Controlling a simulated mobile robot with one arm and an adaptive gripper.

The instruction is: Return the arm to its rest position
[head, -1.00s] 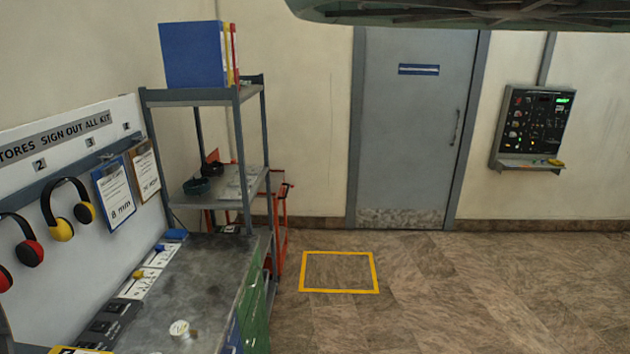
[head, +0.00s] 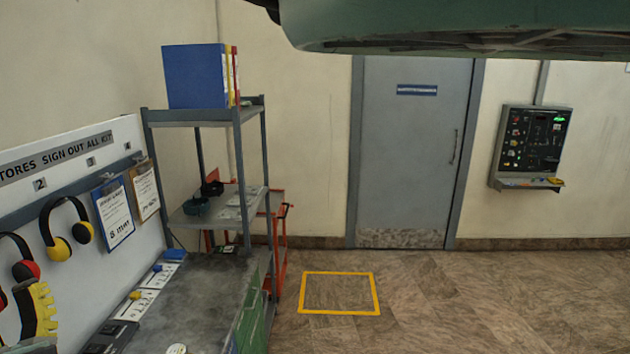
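My gripper cannot be made out for certain. A yellow, ridged piece (head: 40,310) with a dark grey part below it shows at the lower left edge, in front of the board. It may be part of my gripper, but its fingertips and opening cannot be read. A large green shape (head: 460,25) with a dark underside crosses the top right, close to the camera. It looks like part of my own body.
A grey workbench (head: 205,290) with switch plates runs along the left under a board (head: 125,135) with ear defenders (head: 62,240) and clipboards. A shelf (head: 225,118) carries binders. A yellow floor square (head: 340,312) and open floor lie before a grey door (head: 410,150). A panel (head: 530,145) hangs right.

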